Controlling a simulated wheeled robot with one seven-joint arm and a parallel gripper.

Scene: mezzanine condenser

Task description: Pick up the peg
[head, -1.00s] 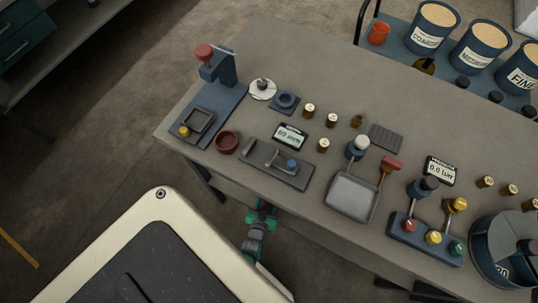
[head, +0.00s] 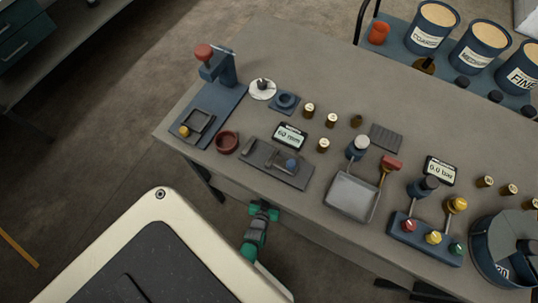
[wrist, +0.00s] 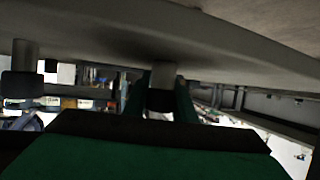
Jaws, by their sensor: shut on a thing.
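My gripper (head: 262,208) is low beside the near edge of the workbench (head: 330,60), below its top in the head view. In the wrist view my green fingers (wrist: 161,100) stand either side of a short cylinder, grey above and dark below, which looks like the peg (wrist: 162,76). The fingers are shut on it, under the bench's edge. The peg cannot be made out in the head view. Its upper end lies against the dark underside in the picture; I cannot tell whether it touches.
A similar grey post with a dark end (wrist: 24,72) shows at left in the wrist view. The benchtop holds a gauge (head: 278,163), a grey tray (head: 351,196), a valve block (head: 425,238) and several small brass weights. Floor is free left of the bench.

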